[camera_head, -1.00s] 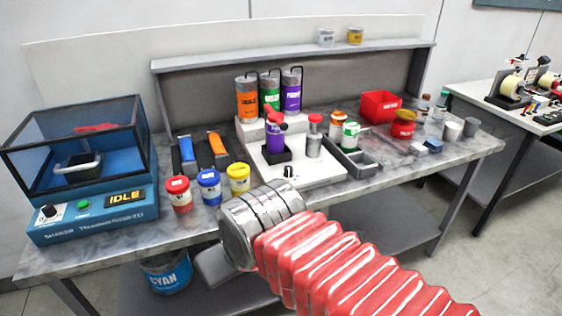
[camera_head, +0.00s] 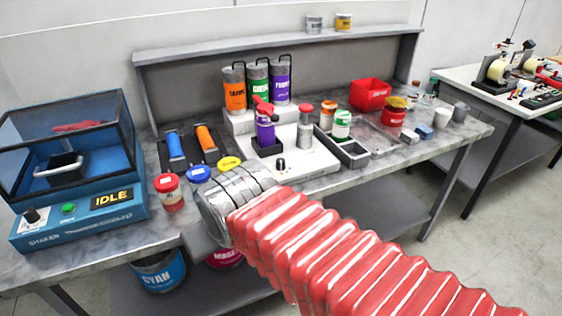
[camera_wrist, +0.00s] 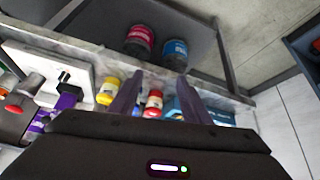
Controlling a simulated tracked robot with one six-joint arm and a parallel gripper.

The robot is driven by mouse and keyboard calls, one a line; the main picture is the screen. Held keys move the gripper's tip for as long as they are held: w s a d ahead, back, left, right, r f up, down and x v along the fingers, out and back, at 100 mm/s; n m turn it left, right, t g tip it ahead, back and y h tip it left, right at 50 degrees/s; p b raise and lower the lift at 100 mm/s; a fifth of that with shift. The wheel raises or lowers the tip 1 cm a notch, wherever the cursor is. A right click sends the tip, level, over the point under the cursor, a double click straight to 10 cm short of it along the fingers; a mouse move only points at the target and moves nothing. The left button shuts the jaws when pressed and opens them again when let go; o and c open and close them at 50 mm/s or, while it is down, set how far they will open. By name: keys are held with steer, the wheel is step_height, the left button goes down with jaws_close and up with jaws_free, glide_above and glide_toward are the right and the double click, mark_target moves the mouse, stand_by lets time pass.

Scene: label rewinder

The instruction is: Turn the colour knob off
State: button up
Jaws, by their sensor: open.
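A small black knob (camera_head: 281,166) with a pale mark stands on the front of the white dispenser base (camera_head: 305,162).
A red bin (camera_head: 370,95) and small containers are at the right. Cyan and magenta buckets sit below.

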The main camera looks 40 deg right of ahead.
steer(key=w+d+f+t+h, duration=0.1)
steer(key=w+d+t+h, duration=0.1)
steer(key=w+d, duration=0.8)
steer(key=w+d+f+t+h, duration=0.25)
steer(key=w+d, duration=0.35)
steer(key=d, duration=0.9)
steer(key=s+d+f+t+y, duration=0.1)
steer(key=d+f, duration=0.1)
steer(key=d, duration=0.1)
steer(key=s+d+f+t+y, duration=0.1)
steer(key=d+f+t, duration=0.1)
steer(key=d, duration=0.1)
steer(key=s+d+f+t+y, duration=0.1)
steer(key=d+f+t, duration=0.1)
steer(key=d+f, duration=0.1)
steer(key=s+t, duration=0.1)
steer(key=s, duration=0.1)
steer(key=s+f+t+y, duration=0.1)
steer(key=s, duration=0.1)
steer(key=shift+s+d+f, duration=0.15)
steer(key=shift+s+d, duration=0.05)
steer(key=shift+s, duration=0.15)
steer(key=shift+w, duration=0.15)
